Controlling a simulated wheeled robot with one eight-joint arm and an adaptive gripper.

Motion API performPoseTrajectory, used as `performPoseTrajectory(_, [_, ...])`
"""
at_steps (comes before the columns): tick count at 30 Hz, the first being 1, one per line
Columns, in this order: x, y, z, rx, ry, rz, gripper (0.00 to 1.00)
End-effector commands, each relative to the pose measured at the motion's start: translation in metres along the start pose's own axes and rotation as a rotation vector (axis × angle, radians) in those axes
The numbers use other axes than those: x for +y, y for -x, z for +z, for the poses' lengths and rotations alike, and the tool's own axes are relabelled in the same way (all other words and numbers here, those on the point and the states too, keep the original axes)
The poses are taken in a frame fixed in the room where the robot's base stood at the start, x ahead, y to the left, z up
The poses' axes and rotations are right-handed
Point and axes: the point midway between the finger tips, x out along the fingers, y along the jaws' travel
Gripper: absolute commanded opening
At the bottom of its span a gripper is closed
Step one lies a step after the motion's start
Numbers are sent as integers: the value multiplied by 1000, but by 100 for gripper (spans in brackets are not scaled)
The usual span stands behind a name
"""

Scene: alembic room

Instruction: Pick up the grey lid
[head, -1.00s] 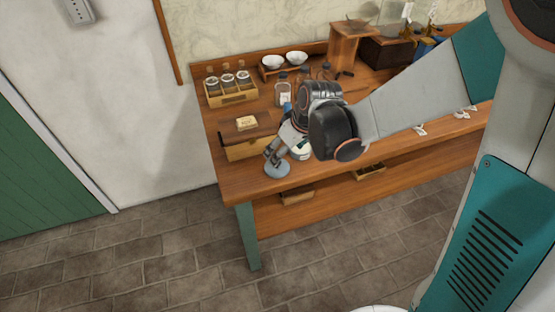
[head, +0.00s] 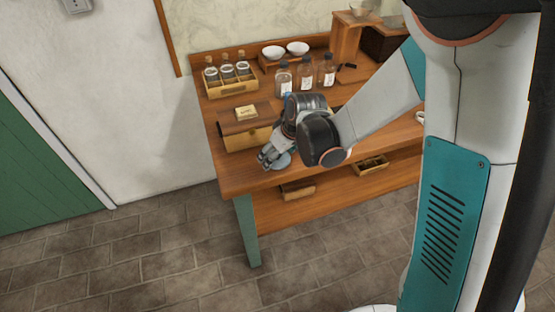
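The grey lid (head: 283,160) is a flat round disc at the front left part of the wooden table (head: 232,178), close to its front edge. My gripper (head: 268,163) points down at the lid's left side and covers part of it. The fingertips look very close to the lid, but I cannot tell whether they touch it or whether they are open or shut. My wrist and forearm hide the table area to the right of the lid.
A wooden box (head: 240,141) with a pale block (head: 246,113) on top stands just behind and left of my gripper. Bottles (head: 304,75), a jar rack (head: 232,86) and white bowls (head: 297,48) stand farther back. A lower shelf (head: 335,189) holds small trays.

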Motion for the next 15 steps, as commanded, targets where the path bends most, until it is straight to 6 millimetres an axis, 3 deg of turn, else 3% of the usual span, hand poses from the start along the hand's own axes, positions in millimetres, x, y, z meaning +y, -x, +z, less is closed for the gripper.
performPoseTrajectory(1, [0,0,0,0,0,0,75])
performPoseTrajectory(5, [0,1,0,0,0,0,45])
performPoseTrajectory(15, [0,1,0,0,0,0,44])
